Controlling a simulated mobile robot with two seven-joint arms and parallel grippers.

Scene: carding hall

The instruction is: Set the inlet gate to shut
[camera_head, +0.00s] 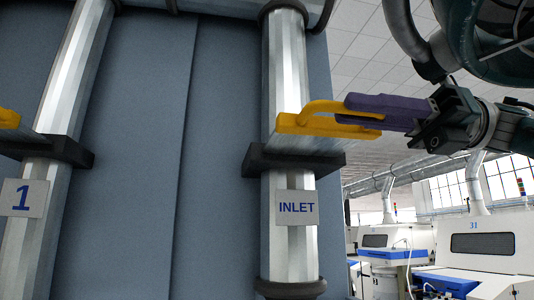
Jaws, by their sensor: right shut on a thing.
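The inlet gate (305,143) is a flat slide plate with a yellow handle (291,124), set in a dark flange on the silver vertical duct. A white sign reading INLET (297,208) is fixed to the duct just below it. My right gripper (362,113) comes in from the right, its purple fingers shut on the right part of the yellow handle. The plate shows in front of the duct and reaches right along the flange. How far it sits inside the duct is hidden. My left gripper is not in view.
A second silver duct with a sign reading 1 (24,198) and its own yellow-handled gate (10,119) stands at the left. A blue-grey panel (150,130) is behind the ducts. White and blue machines (484,245) stand farther back at the right.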

